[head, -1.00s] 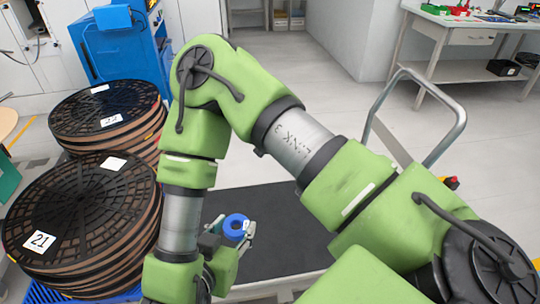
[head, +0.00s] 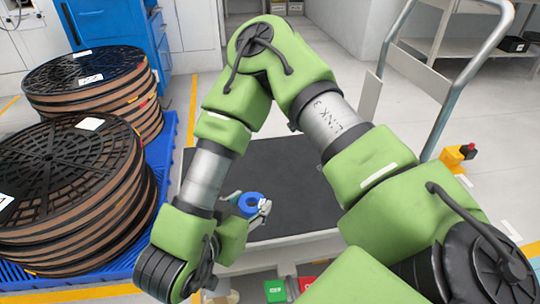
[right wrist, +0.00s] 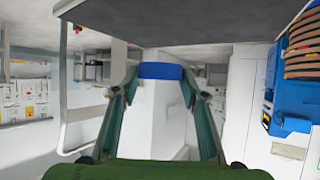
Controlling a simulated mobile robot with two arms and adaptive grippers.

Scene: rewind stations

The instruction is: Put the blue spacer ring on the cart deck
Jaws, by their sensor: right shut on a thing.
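The blue spacer ring (head: 251,204) is held at the tips of my right gripper (head: 250,205), over the near part of the cart deck (head: 290,180) in the head view. In the right wrist view the ring (right wrist: 161,71) sits between the two fingertips, with the fingers on either side. The dark deck (right wrist: 180,20) fills the top of that view, and a gap shows between it and the ring. The deck is flat, dark and bare where it shows; my right arm hides part of it. My left gripper is not in view.
Stacks of large black and brown reels (head: 70,190) stand on a blue pallet (head: 165,180) left of the cart. The cart's metal handle (head: 455,95) rises at the right. Green and red boxes (head: 275,291) show below the deck's near edge.

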